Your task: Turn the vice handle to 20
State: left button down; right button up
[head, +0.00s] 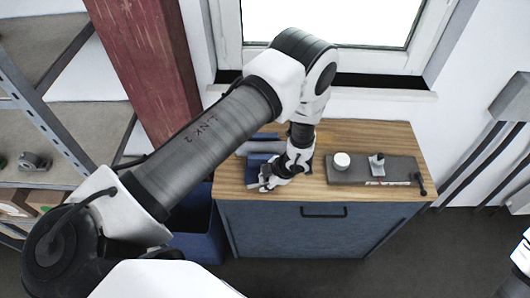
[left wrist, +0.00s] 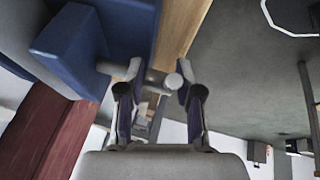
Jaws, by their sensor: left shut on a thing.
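The blue vice (head: 262,166) sits at the left front of the wooden-topped cabinet, partly hidden by my left arm. In the left wrist view its blue body (left wrist: 90,45) fills the upper left, with a grey screw coming out of it. The vice handle (left wrist: 172,82), a grey bar with a rounded end, lies between my left fingers. My left gripper (head: 268,181) is at the vice's front; its fingertips (left wrist: 160,72) are shut on the handle. No scale or number is readable.
The cabinet top (head: 345,134) also holds a grey plate (head: 400,169) with a small fixture and a white round knob (head: 341,160). A blue bin (head: 196,232) stands left of the cabinet. A red post (head: 150,70) and shelves (head: 70,150) are at left. A window is behind.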

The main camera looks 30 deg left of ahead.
dwell(0.4)
pick_arm(q)
jog(key=shift+y, duration=0.3)
jog(key=c, duration=0.8)
grip_release()
jog(key=shift+o, duration=0.2)
jog(key=shift+w, duration=0.1)
jog(key=v, duration=1.2)
jog(key=shift+w, duration=0.15)
